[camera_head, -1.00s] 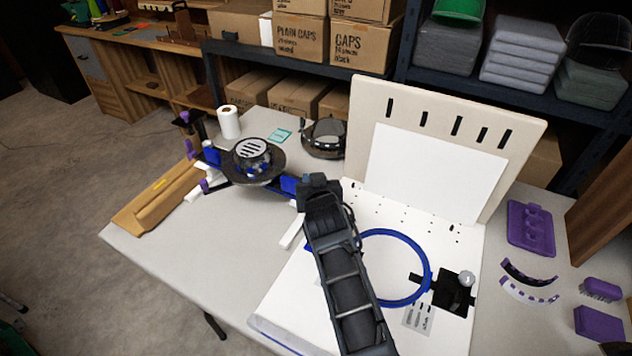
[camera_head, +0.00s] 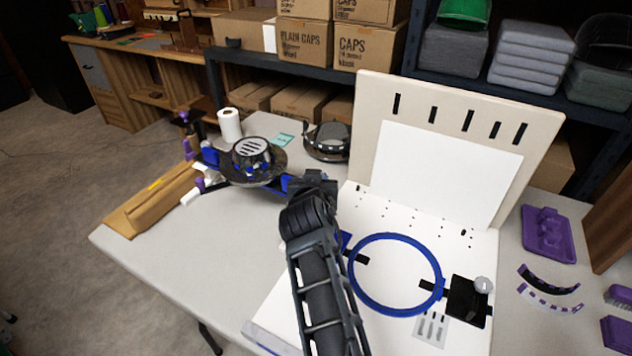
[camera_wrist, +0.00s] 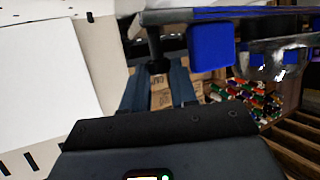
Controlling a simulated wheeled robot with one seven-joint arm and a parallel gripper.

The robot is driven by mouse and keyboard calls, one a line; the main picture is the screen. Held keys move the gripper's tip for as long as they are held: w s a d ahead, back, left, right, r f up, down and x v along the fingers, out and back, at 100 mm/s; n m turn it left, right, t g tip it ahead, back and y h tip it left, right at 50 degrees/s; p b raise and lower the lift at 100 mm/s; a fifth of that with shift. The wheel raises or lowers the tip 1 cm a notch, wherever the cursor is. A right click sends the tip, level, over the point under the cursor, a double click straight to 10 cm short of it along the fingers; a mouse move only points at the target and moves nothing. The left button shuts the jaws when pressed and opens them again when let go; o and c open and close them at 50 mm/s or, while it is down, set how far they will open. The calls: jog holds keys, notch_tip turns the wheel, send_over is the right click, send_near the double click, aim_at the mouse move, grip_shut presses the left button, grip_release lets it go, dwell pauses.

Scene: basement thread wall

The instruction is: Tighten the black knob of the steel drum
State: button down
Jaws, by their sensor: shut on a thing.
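The knob hangs under a bar at the top of the wrist view. My gripper (camera_wrist: 157,68) is shut on the knob, one finger on each side. In the head view my arm hides the knob and fingertips.
A white board with a blue hoop (camera_head: 438,270) lies right of my arm, with an upright panel (camera_head: 540,110) behind it. A dark round cap frame (camera_head: 327,141) and a paper roll (camera_head: 229,124) stand behind the drum. The front left tabletop (camera_head: 190,260) is clear.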

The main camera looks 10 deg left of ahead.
jog(key=shift+a, duration=0.1)
jog(key=c, duration=0.9)
grip_release()
jog(key=shift+r+n+y+p, duration=0.25)
jog(key=shift+n+y+p, duration=0.05)
jog(key=shift+p, duration=1.25)
